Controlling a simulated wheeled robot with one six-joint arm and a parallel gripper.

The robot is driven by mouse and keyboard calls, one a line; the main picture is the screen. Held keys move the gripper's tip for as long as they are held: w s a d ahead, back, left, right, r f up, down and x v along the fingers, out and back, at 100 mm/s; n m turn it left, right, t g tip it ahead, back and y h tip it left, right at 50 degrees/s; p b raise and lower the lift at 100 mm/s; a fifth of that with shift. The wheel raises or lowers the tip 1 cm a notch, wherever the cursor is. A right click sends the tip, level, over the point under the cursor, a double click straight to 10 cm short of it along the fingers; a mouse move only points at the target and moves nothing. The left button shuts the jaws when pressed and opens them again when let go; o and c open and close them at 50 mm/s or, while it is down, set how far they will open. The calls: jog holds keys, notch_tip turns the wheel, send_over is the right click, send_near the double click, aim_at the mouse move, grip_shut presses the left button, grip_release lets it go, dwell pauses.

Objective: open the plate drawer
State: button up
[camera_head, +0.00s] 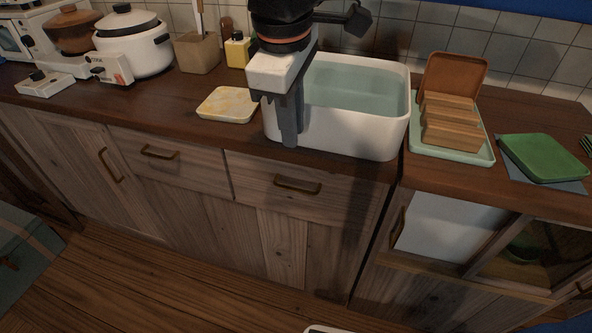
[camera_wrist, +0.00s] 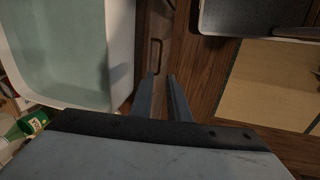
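Two drawers sit under the counter in the head view, and nothing shows which one holds plates. The right drawer (camera_head: 255,172) has a bronze bar handle (camera_head: 297,184) and looks closed. The left drawer (camera_head: 195,172) has a similar handle (camera_head: 160,152) and also looks closed. My gripper (camera_head: 290,138) points down at the counter's front edge, in front of the white basin, above and apart from the right drawer's handle. In the wrist view my gripper (camera_wrist: 161,78) has its two fingers apart with nothing between them. A dark handle (camera_wrist: 155,55) shows just beyond the fingertips.
The white basin (camera_head: 340,135) of water stands close beside my gripper. A yellow plate (camera_head: 228,104) lies left of it, and a wooden rack on a green tray (camera_head: 455,152) stands right. A glass-fronted cabinet (camera_head: 540,255) is at right. The floor (camera_head: 150,280) before the drawers is clear.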

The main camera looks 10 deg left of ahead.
jog(key=a, duration=0.1)
send_near(292, 188)
jog(key=f, duration=0.2)
jog(key=w+f, duration=0.1)
jog(key=f, duration=0.4)
jog(key=shift+w, duration=0.25)
jog(key=shift+c, duration=0.5)
grip_shut()
dwell(1.0)
